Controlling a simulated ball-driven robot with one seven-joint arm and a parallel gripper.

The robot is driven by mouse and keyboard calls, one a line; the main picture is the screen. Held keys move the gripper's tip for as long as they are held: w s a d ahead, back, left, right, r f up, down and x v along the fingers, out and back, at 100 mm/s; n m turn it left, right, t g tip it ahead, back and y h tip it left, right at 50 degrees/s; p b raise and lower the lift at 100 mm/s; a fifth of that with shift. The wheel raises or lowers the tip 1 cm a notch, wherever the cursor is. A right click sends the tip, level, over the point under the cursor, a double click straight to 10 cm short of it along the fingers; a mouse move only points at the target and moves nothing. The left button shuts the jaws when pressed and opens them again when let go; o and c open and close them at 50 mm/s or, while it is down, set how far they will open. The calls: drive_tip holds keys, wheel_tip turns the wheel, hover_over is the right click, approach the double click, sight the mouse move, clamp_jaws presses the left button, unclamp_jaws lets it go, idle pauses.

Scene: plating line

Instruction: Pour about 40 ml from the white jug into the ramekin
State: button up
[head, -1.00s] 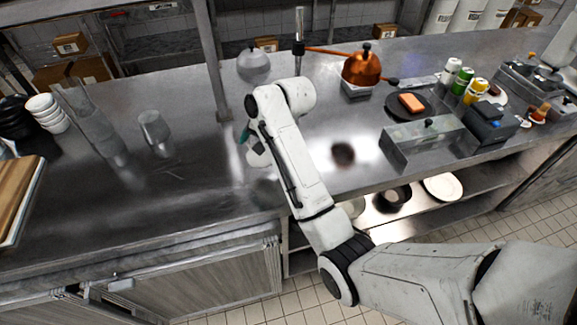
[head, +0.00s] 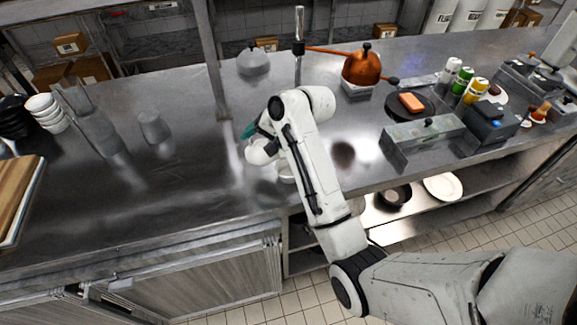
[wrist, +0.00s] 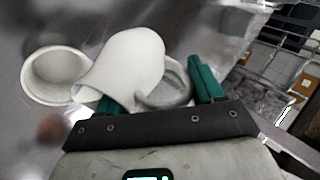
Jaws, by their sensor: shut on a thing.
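The white jug (wrist: 130,68) is in my gripper (wrist: 158,92), between its green fingers in the wrist view. The jug is tilted, with its spout toward the left and its looped handle between the fingers. The white ramekin (wrist: 57,76) stands on the steel counter left of the jug, and the spout overlaps its near right rim in the picture. I cannot tell the height gap, and no liquid stream is visible. In the head view a green finger of my gripper (head: 249,131) shows beside my arm, which hides much of the jug and ramekin.
A steel post (head: 212,70) rises behind my gripper. A grey dome (head: 252,62) and a copper pot (head: 361,68) stand at the back. Metal containers (head: 424,138) and bottles are on the right. A clear pitcher (head: 95,130) and a tumbler (head: 154,127) stand left, with bare counter between.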

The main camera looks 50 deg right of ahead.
drive_tip(key=shift+r, duration=0.2)
drive_tip(key=shift+s+d+f+t+y+b, duration=0.1)
drive_tip(key=shift+s+f+t+y+b, duration=0.1)
drive_tip(key=shift+t+b, duration=0.45)
drive_tip(key=shift+s+d+f+t+y+b, duration=0.15)
drive_tip(key=shift+t+y+b, duration=0.1)
drive_tip(key=shift+b, duration=0.75)
idle(0.7)
drive_tip(key=shift+r, duration=0.2)
drive_tip(key=shift+w+a+r+p, duration=0.1)
drive_tip(key=shift+r+p, duration=0.3)
drive_tip(key=shift+p, duration=0.5)
drive_tip(key=shift+w+a+r+g+h+p, duration=0.15)
drive_tip(key=shift+g+h+p, duration=0.1)
drive_tip(key=shift+g+p, duration=0.4)
drive_tip(key=shift+w+p, duration=0.15)
drive_tip(key=shift+p, duration=0.4)
drive_tip(key=shift+w+a+f+g+h+b, duration=0.15)
drive_tip(key=shift+f+g+h, duration=0.1)
drive_tip(key=shift+f+g, duration=0.2)
drive_tip(key=shift+w+a+f+g+h+b, duration=0.15)
drive_tip(key=shift+f+g+h, duration=0.15)
drive_tip(key=shift+f, duration=0.15)
drive_tip(key=shift+w+g, duration=0.15)
drive_tip(key=shift+g, duration=0.25)
drive_tip(key=shift+d, duration=0.1)
